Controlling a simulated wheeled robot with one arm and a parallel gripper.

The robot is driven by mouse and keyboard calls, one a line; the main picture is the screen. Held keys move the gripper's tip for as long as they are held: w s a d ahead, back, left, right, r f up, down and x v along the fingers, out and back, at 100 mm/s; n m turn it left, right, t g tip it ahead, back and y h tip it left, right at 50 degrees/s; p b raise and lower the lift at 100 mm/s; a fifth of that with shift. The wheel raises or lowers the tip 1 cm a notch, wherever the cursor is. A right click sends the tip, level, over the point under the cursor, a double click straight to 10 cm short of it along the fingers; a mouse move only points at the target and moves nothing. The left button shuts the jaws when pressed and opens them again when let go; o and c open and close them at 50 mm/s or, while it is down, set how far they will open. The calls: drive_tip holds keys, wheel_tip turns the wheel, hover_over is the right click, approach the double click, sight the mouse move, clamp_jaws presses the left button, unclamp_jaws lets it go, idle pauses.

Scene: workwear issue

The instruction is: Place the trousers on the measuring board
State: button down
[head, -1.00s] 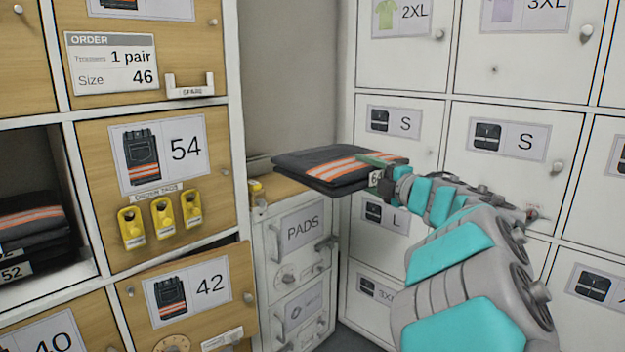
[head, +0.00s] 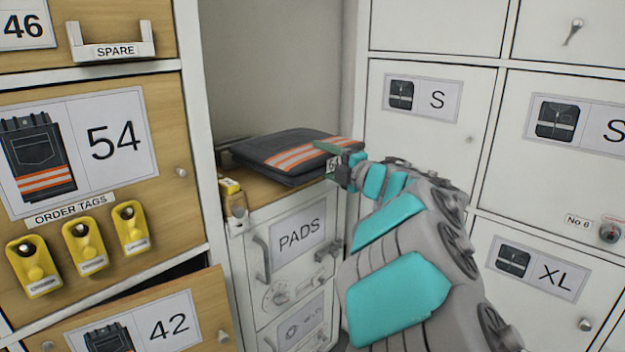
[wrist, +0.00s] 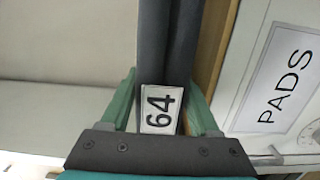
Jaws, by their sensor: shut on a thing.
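The folded dark trousers (head: 295,152) with orange and silver bands lie flat in my gripper (head: 338,158). They are level, above the wood-topped PADS cabinet; I cannot tell whether they touch its top. In the wrist view my green fingers (wrist: 163,105) are shut on the trousers' folded edge (wrist: 165,45), on either side of a tag (wrist: 160,108) reading 64. No measuring board can be clearly made out; the wooden top (head: 262,190) under the trousers is mostly hidden by them.
The PADS cabinet (head: 298,237) stands in the corner, with a yellow item (head: 231,188) at its front left. White lockers (head: 430,140) are close on the right. Wooden lockers with yellow order tags (head: 85,245) stand left. A card (head: 22,30) shows 46. The 42 door (head: 205,305) stands ajar.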

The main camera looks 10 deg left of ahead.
drive_tip(key=shift+w+a+f, duration=0.25)
drive_tip(key=shift+w+f, duration=0.1)
drive_tip(key=shift+f, duration=0.3)
drive_tip(key=shift+s+f, duration=0.1)
drive_tip(key=shift+f, duration=2)
drive_tip(key=shift+f, duration=0.15)
drive_tip(key=shift+c, duration=0.6)
unclamp_jaws()
drive_tip(key=shift+d, duration=0.1)
drive_tip(key=b+v, duration=0.1)
drive_tip(key=v, duration=1.1)
